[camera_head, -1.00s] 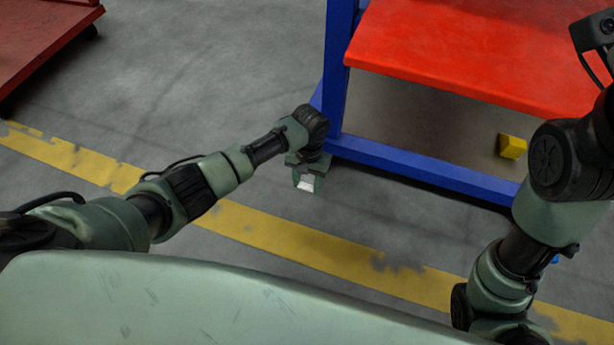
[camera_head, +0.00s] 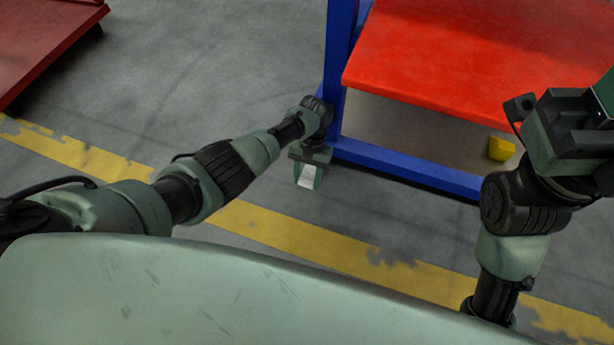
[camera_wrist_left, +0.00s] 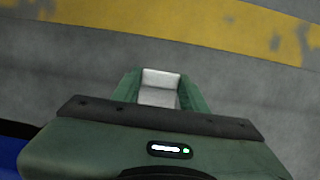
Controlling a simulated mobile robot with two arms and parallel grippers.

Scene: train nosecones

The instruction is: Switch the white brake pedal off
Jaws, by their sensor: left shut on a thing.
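The white brake pedal (camera_head: 306,183) shows as a small white piece between the green fingers of my left gripper (camera_head: 308,177). My left gripper is shut on it, low beside the foot of the blue frame. In the left wrist view the pedal (camera_wrist_left: 160,88) is a pale block with a lighter upper face, between the two fingers of the left gripper (camera_wrist_left: 160,92). The fingers hide its sides. My right arm is raised at the right of the head view. I cannot make out its gripper's fingertips there.
A blue frame (camera_head: 410,168) with a red shelf (camera_head: 450,55) stands just beyond the left gripper. A yellow block (camera_head: 501,149) lies under the shelf. A red cart (camera_head: 40,45) is at the far left. Grey floor with a yellow stripe (camera_head: 290,236) is open between.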

